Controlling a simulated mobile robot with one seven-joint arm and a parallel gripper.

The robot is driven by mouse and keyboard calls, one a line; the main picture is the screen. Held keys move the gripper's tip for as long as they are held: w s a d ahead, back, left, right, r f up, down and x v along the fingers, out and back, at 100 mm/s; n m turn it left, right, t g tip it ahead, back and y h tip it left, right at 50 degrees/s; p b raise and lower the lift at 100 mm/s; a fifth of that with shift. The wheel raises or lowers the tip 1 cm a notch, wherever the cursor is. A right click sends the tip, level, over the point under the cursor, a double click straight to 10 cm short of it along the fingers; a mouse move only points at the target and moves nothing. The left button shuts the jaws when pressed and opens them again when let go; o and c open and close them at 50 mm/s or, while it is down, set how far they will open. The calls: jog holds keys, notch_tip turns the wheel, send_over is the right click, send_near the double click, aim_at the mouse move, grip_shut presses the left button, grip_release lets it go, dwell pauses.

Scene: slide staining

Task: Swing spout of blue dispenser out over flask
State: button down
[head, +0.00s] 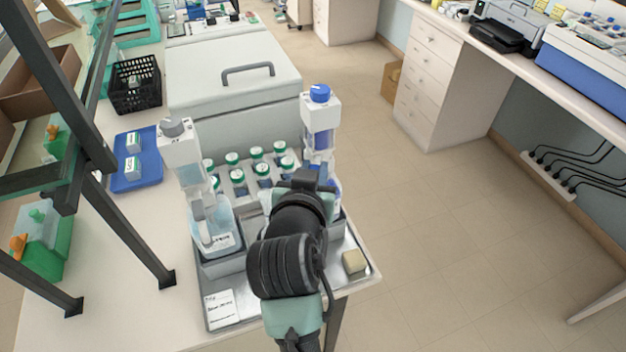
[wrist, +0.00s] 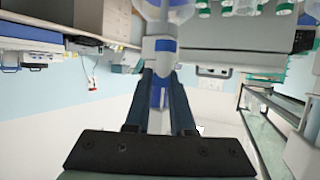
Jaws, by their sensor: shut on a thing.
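The blue dispenser (head: 321,118) stands upright at the tray's back right, with a blue cap and a white body. Its lower part and bottle are mostly hidden behind my arm. My gripper (wrist: 160,78) is shut on a white and blue part of the dispenser, which looks like its spout (wrist: 160,45). In the head view my wrist covers the fingers, so the grip shows only in the wrist view. I cannot make out the flask; my arm may hide it.
A grey-capped dispenser (head: 181,150) on a bottle stands left of my arm. Several green-capped bottles (head: 263,170) sit in a rack behind. A sponge-like block (head: 354,261) and a label card (head: 219,309) lie on the metal tray (head: 367,266). The floor to the right is clear.

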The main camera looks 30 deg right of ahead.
jog(key=shift+w+a+m+g+h+b, duration=0.4)
jog(key=shift+w+m+g+h+b, duration=0.15)
jog(key=shift+m+g+h+b, duration=0.4)
jog(key=shift+w+a+m+g+h+b, duration=0.45)
jog(key=shift+m+g+h+b, duration=0.2)
jog(key=shift+m+g+b, duration=0.35)
jog(key=shift+w+a+m+g+h+b, duration=0.35)
jog(key=shift+w+m+g+h+b, duration=0.4)
jog(key=shift+m, duration=0.4)
jog(key=shift+s, duration=0.15)
jog(key=c, duration=0.8)
grip_release()
jog(key=shift+o, duration=0.2)
jog(key=b+v, duration=0.2)
jog(key=v, duration=1.1)
